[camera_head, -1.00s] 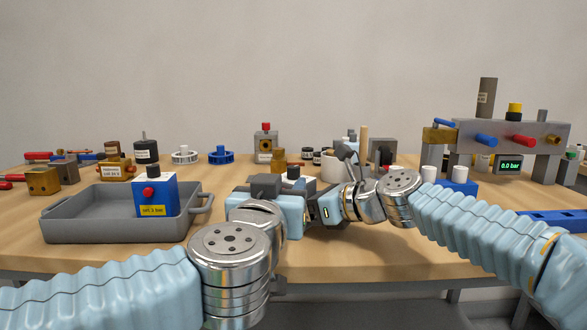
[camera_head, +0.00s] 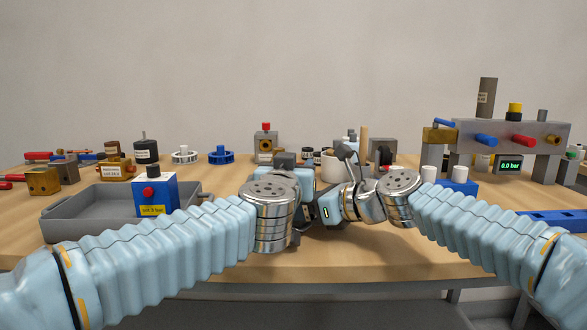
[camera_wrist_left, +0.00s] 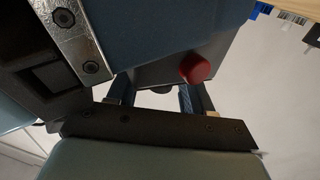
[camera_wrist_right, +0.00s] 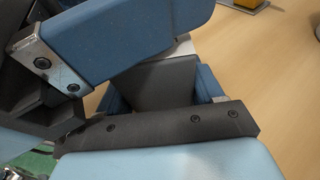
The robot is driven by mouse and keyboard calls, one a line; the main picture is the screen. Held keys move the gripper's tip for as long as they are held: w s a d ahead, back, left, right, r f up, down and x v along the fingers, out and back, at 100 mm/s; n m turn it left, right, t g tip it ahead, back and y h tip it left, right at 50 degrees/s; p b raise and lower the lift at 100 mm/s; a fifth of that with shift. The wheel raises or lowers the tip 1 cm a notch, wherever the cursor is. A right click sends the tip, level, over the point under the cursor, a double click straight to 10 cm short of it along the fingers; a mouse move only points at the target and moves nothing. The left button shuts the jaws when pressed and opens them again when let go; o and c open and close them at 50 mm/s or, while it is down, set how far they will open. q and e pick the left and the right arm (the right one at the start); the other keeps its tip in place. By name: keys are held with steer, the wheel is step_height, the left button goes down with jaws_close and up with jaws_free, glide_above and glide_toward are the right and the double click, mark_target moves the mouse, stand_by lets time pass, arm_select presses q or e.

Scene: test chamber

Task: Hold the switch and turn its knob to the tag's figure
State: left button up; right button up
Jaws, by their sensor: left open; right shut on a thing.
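In the head view a blue-and-white switch (camera_head: 157,196) with a black knob on top, a red button in front and a yellow tag (camera_head: 151,210) stands in the grey tray; the tag's small print seems to end in "bar". My right gripper (camera_wrist_right: 160,85) is shut on a dark grey block (camera_wrist_right: 165,80), seen in the right wrist view. My left gripper (camera_wrist_left: 150,98) is open beside a grey body (camera_wrist_left: 160,70) with a red round part (camera_wrist_left: 196,68); contact cannot be told. In the head view the left gripper (camera_head: 286,162) and left arm hide most of the held thing.
The grey tray (camera_head: 80,222) is at left, behind my left arm. A grey manifold (camera_head: 510,133) with coloured valves and a gauge reading 0.0 bar (camera_head: 509,165) stands at right. Several small parts line the back of the wooden table.

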arm_select(q)
steer(key=c, duration=0.9)
steer(key=m+h, duration=0.1)
steer(key=h, duration=0.1)
steer(key=shift+a+m+g+h, duration=0.15)
steer(key=shift+m+g+h, duration=0.15)
steer(key=shift+m+g, duration=0.1)
steer(key=shift+c, duration=0.2)
steer(key=shift+m+g+h, duration=0.4)
steer(key=shift+m+h, duration=0.3)
steer(key=shift+h, duration=0.3)
steer(key=o, duration=0.9)
steer(key=shift+o, duration=0.2)
steer(key=v, duration=1.2)
